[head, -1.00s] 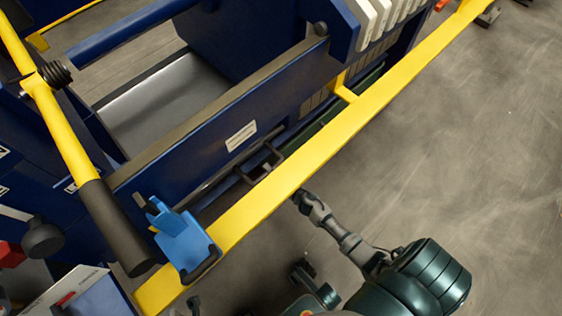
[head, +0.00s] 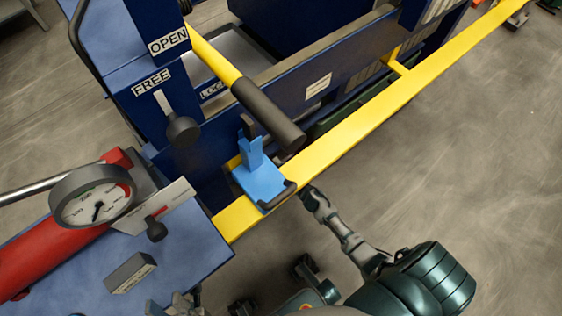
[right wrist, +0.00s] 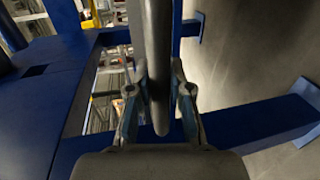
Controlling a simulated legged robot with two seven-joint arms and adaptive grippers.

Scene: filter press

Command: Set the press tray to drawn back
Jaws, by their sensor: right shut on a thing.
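The dark green edge of the press tray (head: 345,113) shows low under the press, in the gap behind the yellow rail. How far it is drawn cannot be told. My right arm reaches in from the lower right in the head view; its wrist meets the rail, which hides the fingers. In the right wrist view my right gripper (right wrist: 159,88) is shut around a dark bar handle (right wrist: 154,35), which appears to be the tray's handle. My left gripper (head: 183,303) shows only partly at the bottom edge of the head view; its fingers are unclear.
The yellow rail (head: 355,125) crosses above the tray. A black-gripped yellow lever (head: 268,115) and a blue bracket (head: 262,182) stand close by. A pressure gauge (head: 95,198) and a knobbed lever (head: 182,130) are at left. The floor at right is clear.

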